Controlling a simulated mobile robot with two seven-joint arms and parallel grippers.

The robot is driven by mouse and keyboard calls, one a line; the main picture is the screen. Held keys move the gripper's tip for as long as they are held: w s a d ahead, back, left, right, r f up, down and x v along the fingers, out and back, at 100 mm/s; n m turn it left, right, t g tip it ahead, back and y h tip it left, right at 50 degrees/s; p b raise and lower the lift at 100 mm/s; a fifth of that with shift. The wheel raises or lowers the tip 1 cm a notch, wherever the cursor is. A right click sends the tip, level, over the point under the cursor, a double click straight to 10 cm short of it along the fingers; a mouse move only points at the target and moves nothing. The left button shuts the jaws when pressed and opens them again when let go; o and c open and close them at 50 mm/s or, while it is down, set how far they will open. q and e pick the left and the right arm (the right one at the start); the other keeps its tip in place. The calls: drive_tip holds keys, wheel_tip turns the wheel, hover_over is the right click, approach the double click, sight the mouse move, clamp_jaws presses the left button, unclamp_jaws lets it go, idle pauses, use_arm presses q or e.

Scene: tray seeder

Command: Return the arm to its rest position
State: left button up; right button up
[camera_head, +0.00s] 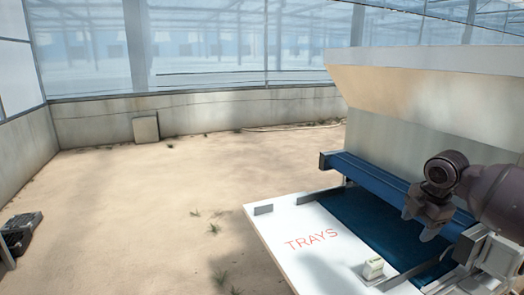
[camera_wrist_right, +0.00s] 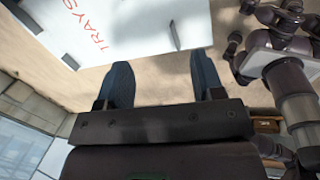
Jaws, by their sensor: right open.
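My right gripper (camera_head: 421,226) is at the right of the head view, above the blue bed of the seeder. It is empty and apart from the white board. In the right wrist view its two dark fingers (camera_wrist_right: 160,70) stand wide apart with nothing between them, and bare floor shows beyond. My left gripper does not show in the head view.
The white board marked TRAYS (camera_head: 285,222) juts out at the seeder's front; a small pale block (camera_head: 373,267) is on it. A blue rail (camera_head: 365,170) and large pale hopper (camera_head: 430,95) stand behind. Black crates (camera_head: 20,235) lie far left. The sandy floor between is clear.

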drive_tip(key=w+a+r+m+t+y, duration=0.1)
drive_tip(key=w+a+r+m+t, duration=0.25)
drive_tip(key=w+a+t, duration=0.3)
drive_tip(key=s+a+f+m+t+y+b, duration=0.2)
drive_tip(key=a+f+m, duration=0.15)
drive_tip(key=f, duration=0.35)
drive_tip(key=s+a+f+m+t+y+b, duration=0.2)
drive_tip(key=s+a+f+m+t, duration=0.1)
drive_tip(key=a+f, duration=0.3)
use_arm(q)
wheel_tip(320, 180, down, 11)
drive_tip(key=b, duration=0.6)
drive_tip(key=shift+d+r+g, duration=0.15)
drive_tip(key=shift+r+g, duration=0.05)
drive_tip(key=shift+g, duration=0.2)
use_arm(e)
drive_tip(key=s+d+f+m+g+h, duration=0.1)
drive_tip(key=s+f+m, duration=0.3)
drive_tip(key=s+f, duration=1.1)
drive_tip(key=s+d+f+m+g+h, duration=0.2)
drive_tip(key=s+d+f+m+h, duration=0.2)
drive_tip(key=s+f, duration=1.2)
drive_tip(key=shift+f+m, duration=0.25)
drive_tip(key=shift+m, duration=0.35)
